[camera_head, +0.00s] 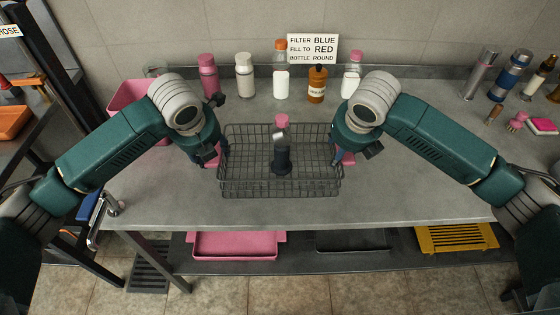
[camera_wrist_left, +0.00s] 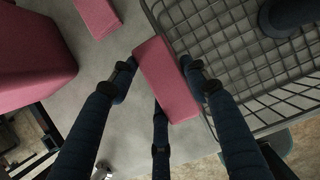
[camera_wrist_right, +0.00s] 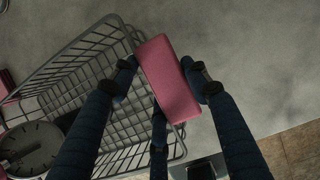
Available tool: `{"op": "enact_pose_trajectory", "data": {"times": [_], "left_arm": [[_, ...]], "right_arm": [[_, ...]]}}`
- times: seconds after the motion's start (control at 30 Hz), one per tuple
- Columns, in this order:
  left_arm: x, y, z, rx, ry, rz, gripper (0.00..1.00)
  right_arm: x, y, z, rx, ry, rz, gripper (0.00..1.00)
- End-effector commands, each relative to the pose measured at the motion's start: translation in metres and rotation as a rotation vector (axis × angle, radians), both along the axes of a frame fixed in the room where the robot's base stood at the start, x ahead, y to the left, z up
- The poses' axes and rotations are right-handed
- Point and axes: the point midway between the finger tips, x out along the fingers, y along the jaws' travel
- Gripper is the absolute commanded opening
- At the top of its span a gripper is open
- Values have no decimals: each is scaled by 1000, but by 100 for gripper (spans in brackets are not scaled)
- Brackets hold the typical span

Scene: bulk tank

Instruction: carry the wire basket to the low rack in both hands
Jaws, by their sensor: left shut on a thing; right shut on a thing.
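The wire basket (camera_head: 235,185) is a dark mesh box with a pink grip at each end, over the front middle of the grey bench. I cannot tell whether its base touches the bench. A dark upright object (camera_head: 281,158) with a pink top stands inside. My left gripper (camera_head: 213,155) is shut on the left pink grip, which shows between its fingers in the left wrist view (camera_wrist_left: 166,80). My right gripper (camera_head: 344,155) is shut on the right pink grip, seen in the right wrist view (camera_wrist_right: 168,80). The low shelf (camera_head: 300,263) under the bench may be the low rack.
The shelf holds a pink tray (camera_head: 235,246), a dark tray (camera_head: 352,240) and a yellow slatted rack (camera_head: 457,238). Several bottles and a sign (camera_head: 312,48) stand behind the basket. A pink bin (camera_head: 128,95) is at left. The bench's front edge lies just before the basket.

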Motion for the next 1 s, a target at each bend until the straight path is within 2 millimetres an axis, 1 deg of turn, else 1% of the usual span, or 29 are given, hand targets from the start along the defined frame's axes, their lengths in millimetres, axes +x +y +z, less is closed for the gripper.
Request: {"op": "enact_pose_trajectory", "data": {"times": [0.17,0.5,0.6,0.7,1.0], "left_arm": [[1,0,9,0,-2,0,5],[1,0,43,0,-2,0,5],[0,0,50,0,-1,0,5],[0,0,52,0,-1,0,5],[0,1,51,1,-1,0,5]], "right_arm": [[1,-1,9,0,-3,-2,5],[1,-1,43,0,-3,-2,5],[1,-1,50,-1,-2,-3,5],[1,-1,52,-1,-2,-3,5],[1,-1,51,-1,-3,-4,5]]}}
